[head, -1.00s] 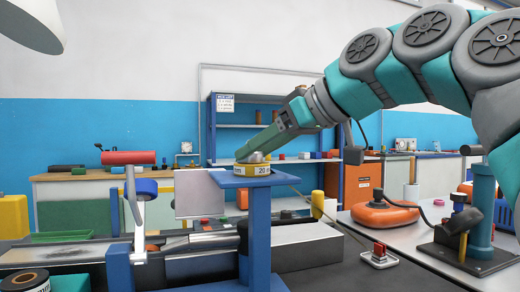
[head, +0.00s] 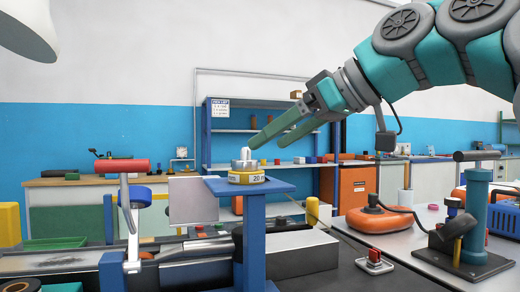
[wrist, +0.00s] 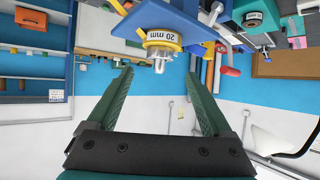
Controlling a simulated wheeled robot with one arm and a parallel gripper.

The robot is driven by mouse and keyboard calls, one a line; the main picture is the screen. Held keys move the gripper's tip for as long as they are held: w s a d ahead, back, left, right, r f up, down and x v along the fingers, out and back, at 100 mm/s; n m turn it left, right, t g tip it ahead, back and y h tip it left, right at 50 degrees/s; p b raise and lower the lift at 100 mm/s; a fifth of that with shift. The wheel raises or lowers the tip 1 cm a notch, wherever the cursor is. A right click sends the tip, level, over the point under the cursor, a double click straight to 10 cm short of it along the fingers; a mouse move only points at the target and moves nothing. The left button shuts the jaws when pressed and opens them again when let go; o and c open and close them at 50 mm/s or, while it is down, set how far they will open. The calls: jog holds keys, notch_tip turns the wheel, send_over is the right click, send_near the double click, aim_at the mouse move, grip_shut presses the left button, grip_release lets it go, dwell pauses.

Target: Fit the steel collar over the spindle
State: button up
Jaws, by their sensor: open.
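The steel collar (head: 245,165) is a short silver ring that sits around the pale spindle (head: 245,153), whose tip stands up above it. Both are on a yellow base marked 20 mm (head: 247,177) on a blue stand. In the wrist view, which is upside down, the collar (wrist: 160,50) and the spindle tip (wrist: 159,66) show beyond the fingers. My gripper (head: 268,143) has green fingers and is open and empty.
The blue stand (head: 280,187) rises from a dark bench. A red-handled clamp (head: 127,166) stands at its left. An orange box with a cable (head: 380,221) and a teal post (head: 475,215) stand at the right. The air above the collar is clear apart from my gripper.

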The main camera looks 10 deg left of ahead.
jog(key=p+v, duration=0.1)
jog(key=v, duration=0.5)
jog(key=shift+s+d+r, duration=0.1)
jog(key=shift+s+d, duration=0.05)
dwell(0.3)
